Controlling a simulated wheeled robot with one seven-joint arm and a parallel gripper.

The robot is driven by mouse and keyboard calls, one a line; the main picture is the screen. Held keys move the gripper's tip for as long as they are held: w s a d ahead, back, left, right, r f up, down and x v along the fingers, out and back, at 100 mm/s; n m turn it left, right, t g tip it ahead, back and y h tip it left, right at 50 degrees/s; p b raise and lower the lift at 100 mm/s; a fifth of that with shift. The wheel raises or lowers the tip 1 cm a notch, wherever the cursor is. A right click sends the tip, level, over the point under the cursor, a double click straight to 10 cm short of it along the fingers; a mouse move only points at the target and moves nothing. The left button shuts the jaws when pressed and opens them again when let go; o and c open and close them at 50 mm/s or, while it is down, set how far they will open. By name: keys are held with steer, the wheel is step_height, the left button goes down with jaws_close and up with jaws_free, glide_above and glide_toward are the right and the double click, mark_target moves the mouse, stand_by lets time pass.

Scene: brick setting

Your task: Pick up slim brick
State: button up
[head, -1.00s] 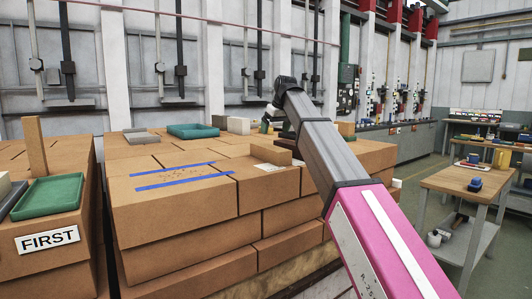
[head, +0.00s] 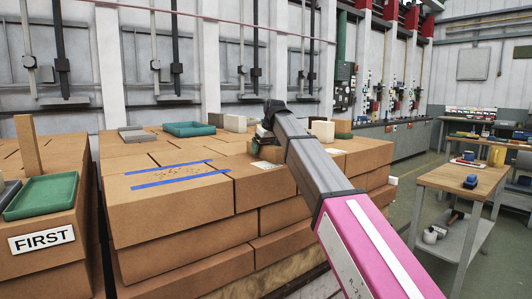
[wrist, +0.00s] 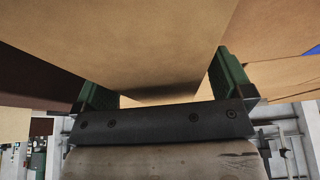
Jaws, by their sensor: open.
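My gripper (head: 263,148) is low over the right part of the middle box stack in the head view, beside a white label. Its dark green fingers are apart in the wrist view (wrist: 165,88). A tan block face (wrist: 160,62) fills the space between and above them. It may be the slim brick, but I cannot tell it from a carton, nor whether the fingers touch it. In the head view, my gripper and arm cover the place where a low tan block lay. Another slim tan block (head: 28,145) stands upright on the left stack.
A green tray (head: 42,195) lies on the left stack above the FIRST label. A teal tray (head: 190,129), a grey block (head: 137,134) and cream blocks (head: 322,130) are at the back. Blue tape strips (head: 180,178) mark a clear patch. A wooden table (head: 465,178) is right.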

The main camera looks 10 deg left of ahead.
steer(key=shift+w+a+f, duration=0.1)
steer(key=shift+f, duration=0.25)
steer(key=c, duration=1.4)
steer(key=shift+r, duration=0.1)
